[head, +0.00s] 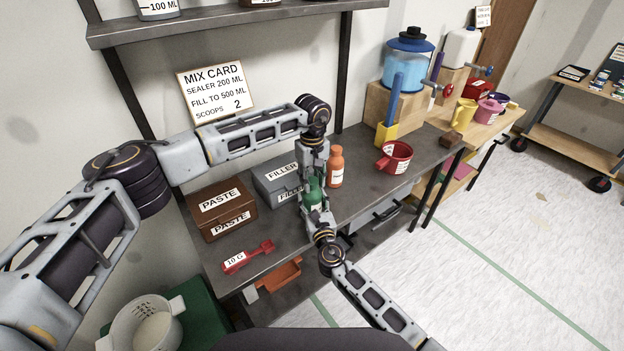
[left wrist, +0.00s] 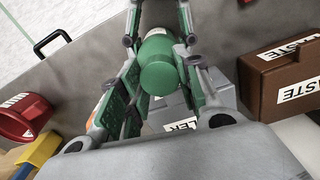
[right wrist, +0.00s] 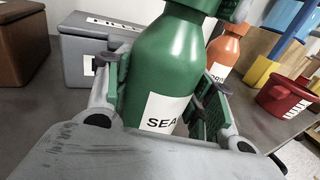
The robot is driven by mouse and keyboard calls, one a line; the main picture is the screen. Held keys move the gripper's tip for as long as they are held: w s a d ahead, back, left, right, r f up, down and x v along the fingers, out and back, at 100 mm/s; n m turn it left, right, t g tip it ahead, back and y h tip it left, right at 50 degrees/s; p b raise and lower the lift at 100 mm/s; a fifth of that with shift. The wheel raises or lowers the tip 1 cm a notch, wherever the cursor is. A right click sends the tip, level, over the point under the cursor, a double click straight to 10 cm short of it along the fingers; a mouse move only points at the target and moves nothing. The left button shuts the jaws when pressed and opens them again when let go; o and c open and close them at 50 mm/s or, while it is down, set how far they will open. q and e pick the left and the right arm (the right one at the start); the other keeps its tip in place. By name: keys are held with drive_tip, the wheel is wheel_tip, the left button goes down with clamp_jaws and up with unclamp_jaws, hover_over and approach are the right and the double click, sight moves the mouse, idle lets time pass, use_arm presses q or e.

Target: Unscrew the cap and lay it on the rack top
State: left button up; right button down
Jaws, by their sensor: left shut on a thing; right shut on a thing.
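A green bottle (head: 314,193) with a label reading "SEA…" stands at the dark bench's (head: 345,207) front edge, between my two grippers. My right gripper (head: 318,213) is shut on its body; the right wrist view shows the bottle body (right wrist: 168,60) between the fingers. My left gripper (head: 313,176) points down from above, shut around the green cap (left wrist: 158,66), which sits between its fingers in the left wrist view. The cap is at the bottle's top; whether it is loose cannot be told. Nothing in view is clearly marked as the rack.
An orange bottle (head: 336,166) stands close behind to the right. A grey FILLER box (head: 272,178) and brown PASTE box (head: 220,207) are to the left, with a red scoop (head: 247,257) in front. A red mug (head: 393,157) is to the right. A shelf (head: 225,24) hangs above.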

use_arm(q)
drive_tip(key=n, duration=1.6)
drive_tip(key=shift+n, duration=0.4)
drive_tip(key=n, duration=0.4)
drive_tip(key=shift+n, duration=0.3)
drive_tip(key=n, duration=0.3)
drive_tip(key=shift+n, duration=0.4)
drive_tip(key=n, duration=0.3)
drive_tip(key=shift+r+n, duration=0.1)
drive_tip(key=shift+n, duration=2.3)
drive_tip(key=shift+r, duration=1.25)
